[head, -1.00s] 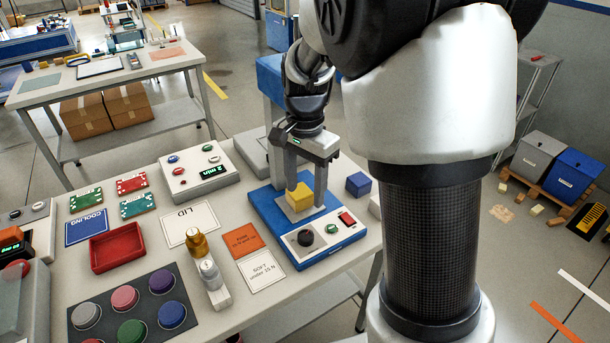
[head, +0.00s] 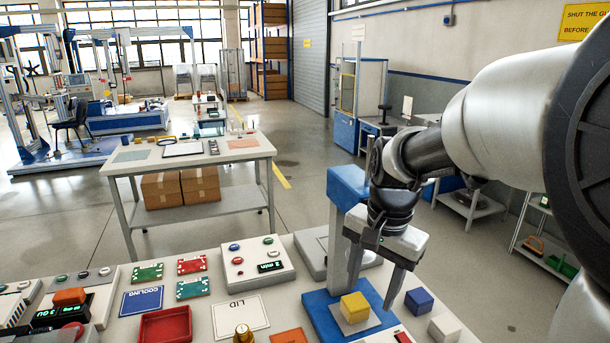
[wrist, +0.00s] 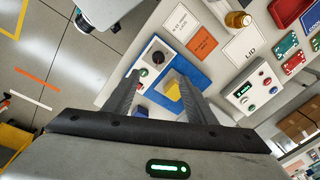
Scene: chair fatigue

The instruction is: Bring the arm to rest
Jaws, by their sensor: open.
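My gripper (head: 374,280) is above the blue test stand (head: 325,318) on the near table. Its two fingers are spread apart with nothing between them. A yellow cube (head: 355,307) sits on a pale plate on the stand, below the fingers and apart from them. In the wrist view the open fingers (wrist: 158,92) reach over the stand, and the yellow cube (wrist: 173,91) shows beside one finger. My arm comes in from the right of the head view.
A blue cube (head: 418,301) and a white cube (head: 444,328) lie right of the stand. A button box (head: 258,262), a red tray (head: 166,325) and a LID card (head: 240,315) are to the left. A second table (head: 190,158) stands behind, with open floor around it.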

